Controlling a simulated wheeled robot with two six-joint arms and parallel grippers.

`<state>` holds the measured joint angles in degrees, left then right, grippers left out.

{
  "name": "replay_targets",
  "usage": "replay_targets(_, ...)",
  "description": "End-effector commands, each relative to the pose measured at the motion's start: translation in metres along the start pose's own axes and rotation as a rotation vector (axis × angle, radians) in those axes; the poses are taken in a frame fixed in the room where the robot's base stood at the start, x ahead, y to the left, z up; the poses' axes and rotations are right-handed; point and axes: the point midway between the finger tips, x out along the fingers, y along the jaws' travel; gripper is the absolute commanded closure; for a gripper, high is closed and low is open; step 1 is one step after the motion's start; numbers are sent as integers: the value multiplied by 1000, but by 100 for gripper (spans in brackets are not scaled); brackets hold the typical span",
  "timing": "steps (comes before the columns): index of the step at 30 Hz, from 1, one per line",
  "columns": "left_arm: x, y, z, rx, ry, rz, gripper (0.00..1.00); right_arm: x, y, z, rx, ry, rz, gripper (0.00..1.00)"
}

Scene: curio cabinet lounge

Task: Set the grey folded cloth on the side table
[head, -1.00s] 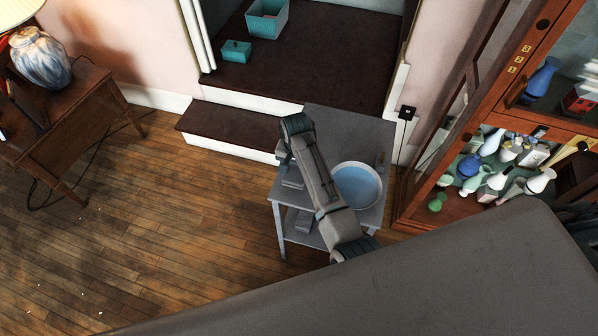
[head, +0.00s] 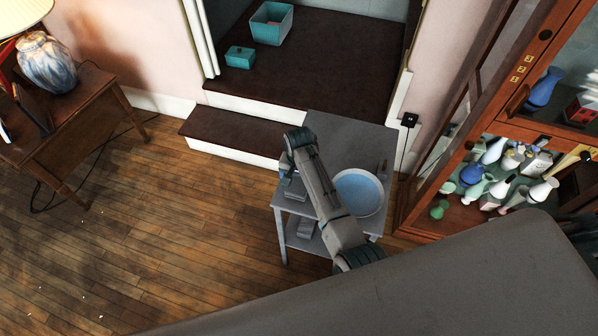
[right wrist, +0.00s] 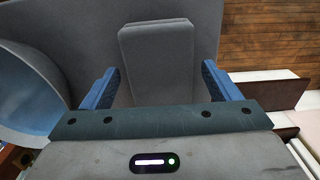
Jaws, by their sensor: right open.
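The grey side table (head: 345,135) stands mid-view in the head view, in front of the dark steps. A grey folded cloth (right wrist: 158,50) lies flat on a grey surface, apparently the table top, in the right wrist view. My right gripper (right wrist: 160,88) is open, one blue finger on each side of the near part of the cloth; contact is not clear. In the head view my right gripper (head: 292,188) is over the table's left edge, partly hidden by my arm, and the cloth there is hard to make out. My left gripper is not in view.
A round blue basin (head: 360,192) takes up the table's right part and shows close by in the wrist view (right wrist: 25,95). A grey block (head: 306,229) sits on the lower shelf. A glass cabinet (head: 440,185) with vases stands right.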

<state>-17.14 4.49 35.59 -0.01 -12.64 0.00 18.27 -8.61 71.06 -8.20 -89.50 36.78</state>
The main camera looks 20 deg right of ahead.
Motion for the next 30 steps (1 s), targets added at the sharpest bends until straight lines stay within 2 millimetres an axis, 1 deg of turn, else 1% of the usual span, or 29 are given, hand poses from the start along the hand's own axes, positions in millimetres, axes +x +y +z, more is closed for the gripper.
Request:
replay_targets(5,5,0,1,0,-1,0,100,-31,-1,-1,1,4,-3,17)
replay_targets(9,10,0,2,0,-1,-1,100,-62,-1,-1,0,4,-4,17)
replay_targets(12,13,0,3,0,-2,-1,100,-82,-1,0,0,3,-4,17)
replay_targets(15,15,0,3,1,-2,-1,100,-97,-1,-1,0,3,-3,17)
replay_targets(18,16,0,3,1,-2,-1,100,-107,-1,-1,0,3,-2,17)
replay_targets(21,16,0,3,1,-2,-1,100,-112,0,0,0,1,0,17)
replay_targets(30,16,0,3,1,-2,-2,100,-113,0,0,0,0,0,17)
